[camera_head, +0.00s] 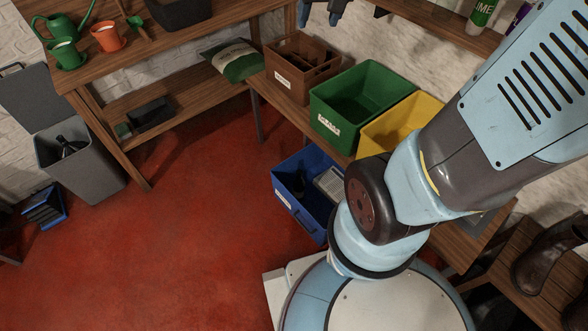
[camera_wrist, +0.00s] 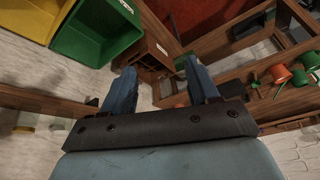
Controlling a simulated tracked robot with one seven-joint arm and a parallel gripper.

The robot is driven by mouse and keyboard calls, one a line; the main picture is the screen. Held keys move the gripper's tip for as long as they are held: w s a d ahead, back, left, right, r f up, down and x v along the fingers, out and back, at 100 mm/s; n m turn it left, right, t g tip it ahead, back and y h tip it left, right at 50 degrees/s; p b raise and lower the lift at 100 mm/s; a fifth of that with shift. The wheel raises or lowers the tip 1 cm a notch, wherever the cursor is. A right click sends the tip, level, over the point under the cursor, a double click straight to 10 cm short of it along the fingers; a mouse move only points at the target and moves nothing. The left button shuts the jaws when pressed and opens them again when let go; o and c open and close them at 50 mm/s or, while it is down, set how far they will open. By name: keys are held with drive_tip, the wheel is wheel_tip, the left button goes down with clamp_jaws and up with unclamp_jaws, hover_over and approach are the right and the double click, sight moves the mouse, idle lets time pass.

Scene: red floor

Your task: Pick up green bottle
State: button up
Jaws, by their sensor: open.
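A green bottle (camera_head: 483,12) with white lettering and a pale lower end stands on the wooden shelf at the top right of the head view; its top is cut off by the picture edge. My gripper (camera_head: 321,12) is at the top middle of the head view, well left of the bottle and apart from it. In the wrist view my gripper (camera_wrist: 160,84) has its two blue fingers spread with nothing between them. I cannot make out the green bottle for sure in the wrist view.
A purple bottle (camera_head: 519,15) is right of the green one. Below the shelf (camera_head: 440,32) are a green crate (camera_head: 340,100), a yellow crate (camera_head: 420,108) and a brown wooden box (camera_head: 290,75). A blue crate (camera_head: 300,212) sits low.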

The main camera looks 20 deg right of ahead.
drive_tip(key=w+f+m+g, duration=0.1)
drive_tip(key=w+f, duration=0.9)
drive_tip(key=f, duration=0.3)
drive_tip(key=m+g, duration=0.2)
approach(299, 172)
drive_tip(key=shift+h, duration=0.5)
drive_tip(key=f, duration=0.6)
drive_tip(key=shift+w, duration=0.25)
drive_tip(key=shift+w+f, duration=0.25)
drive_tip(key=shift+f, duration=0.6)
drive_tip(key=shift+w+f, duration=0.2)
drive_tip(key=shift+f, duration=0.6)
drive_tip(key=shift+w+f, duration=0.25)
drive_tip(key=shift+f, duration=0.6)
drive_tip(key=shift+c, duration=0.4)
clamp_jaws()
